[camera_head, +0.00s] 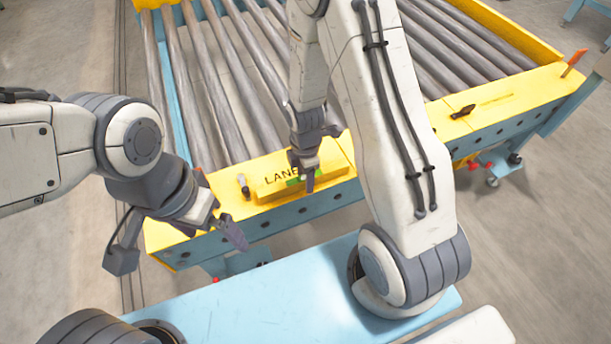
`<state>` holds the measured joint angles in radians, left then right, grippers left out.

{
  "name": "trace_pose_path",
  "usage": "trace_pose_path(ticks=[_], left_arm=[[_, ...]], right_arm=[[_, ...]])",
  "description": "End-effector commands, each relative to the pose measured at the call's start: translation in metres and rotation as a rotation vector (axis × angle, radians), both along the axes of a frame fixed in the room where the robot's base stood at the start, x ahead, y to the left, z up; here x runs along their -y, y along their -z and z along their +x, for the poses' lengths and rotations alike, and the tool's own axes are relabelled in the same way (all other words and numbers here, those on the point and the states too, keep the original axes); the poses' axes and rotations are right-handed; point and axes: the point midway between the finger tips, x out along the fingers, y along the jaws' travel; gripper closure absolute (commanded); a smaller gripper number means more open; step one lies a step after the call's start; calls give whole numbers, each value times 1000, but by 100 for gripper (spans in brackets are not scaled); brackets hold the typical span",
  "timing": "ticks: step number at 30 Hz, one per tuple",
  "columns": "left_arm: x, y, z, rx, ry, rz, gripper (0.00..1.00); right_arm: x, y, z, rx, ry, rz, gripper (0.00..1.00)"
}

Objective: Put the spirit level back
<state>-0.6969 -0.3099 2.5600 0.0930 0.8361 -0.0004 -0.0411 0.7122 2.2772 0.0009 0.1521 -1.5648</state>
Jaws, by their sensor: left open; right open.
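The spirit level (328,169) is a yellow bar with a green patch near its middle. It lies lengthwise along the yellow front rail (395,142) of the roller conveyor. My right gripper (306,172) is open over the middle of the level, with a finger in front of the green patch. I cannot tell whether it touches the level. My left gripper (180,248) is open and empty, its fingers wide apart, left of the level and in front of the rail's left end.
Metal rollers (225,95) fill the conveyor behind the rail. A small dark-topped peg (244,186) stands left of the level. A black handle (463,112) and an orange lever (574,62) sit farther right on the rail. Grey floor (515,230) is clear at right.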

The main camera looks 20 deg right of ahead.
Motion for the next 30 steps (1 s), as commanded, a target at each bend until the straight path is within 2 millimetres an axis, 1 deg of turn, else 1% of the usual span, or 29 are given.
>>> trace_pose_path(ticks=[5, 12, 15, 18, 23, 26, 29, 30], left_arm=[[0, -10, 0, 0, 0, 0, 1], [0, -26, 0, 0, 0, 0, 1], [0, -31, 0, 0, 0, 0, 1], [0, -34, 0, 0, 0, 0, 1], [0, -37, 0, 0, 0, 0, 1], [0, -37, 0, 0, 0, 0, 1], [0, -36, 0, 0, 0, 0, 1], [0, -36, 0, 0, 0, 0, 1]], right_arm=[[0, -25, 1, 5, 0, 0, 41], [0, -79, 1, 5, 0, 0, 41], [0, -97, 1, 5, 0, 0, 41], [0, -110, 1, 3, 0, 0, 41], [-2, -123, 0, 3, 7, 0, 41], [-17, -139, -6, 9, 62, 4, 41], [-47, -166, -24, 18, 192, 16, 41], [-60, -179, -35, 20, 258, 23, 41]])
